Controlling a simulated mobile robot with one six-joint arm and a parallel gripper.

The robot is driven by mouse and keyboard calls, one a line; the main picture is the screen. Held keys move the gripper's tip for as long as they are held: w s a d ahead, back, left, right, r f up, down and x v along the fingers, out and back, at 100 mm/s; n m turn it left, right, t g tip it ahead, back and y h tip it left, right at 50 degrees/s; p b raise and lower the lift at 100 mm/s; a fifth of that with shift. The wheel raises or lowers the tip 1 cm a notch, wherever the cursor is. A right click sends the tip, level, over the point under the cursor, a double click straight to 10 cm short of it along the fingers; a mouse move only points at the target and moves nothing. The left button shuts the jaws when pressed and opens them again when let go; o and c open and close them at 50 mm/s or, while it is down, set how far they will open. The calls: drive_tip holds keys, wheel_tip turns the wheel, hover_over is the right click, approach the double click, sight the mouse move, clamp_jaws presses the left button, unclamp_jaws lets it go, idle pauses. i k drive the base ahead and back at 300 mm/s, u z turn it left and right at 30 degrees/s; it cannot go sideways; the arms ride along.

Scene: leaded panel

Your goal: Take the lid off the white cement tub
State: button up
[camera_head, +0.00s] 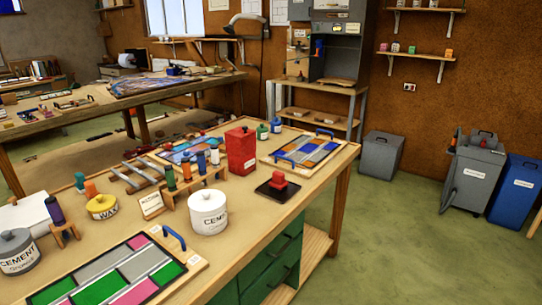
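The white cement tub (208,218) stands upright on the near workbench, close to its front edge, with "CEMENT" on its side. Its white lid (207,197) with a small knob on top sits on the tub. A grey tub (18,262), also marked "CEMENT", stands at the far left with its own knobbed lid on. My gripper is not in view.
A leaded panel (110,275) with a blue handle lies left of the white tub. A rack of bottles (193,185), a red canister (240,150) and a red block on a dark plate (278,187) stand behind and to the right. Green floor (390,235) is clear right of the bench.

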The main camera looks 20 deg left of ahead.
sight(207, 201)
drive_tip(key=u, duration=0.1)
drive_tip(key=i, duration=0.8)
drive_tip(key=u, duration=0.8)
drive_tip(key=i, duration=0.55)
drive_tip(key=u, duration=1.25)
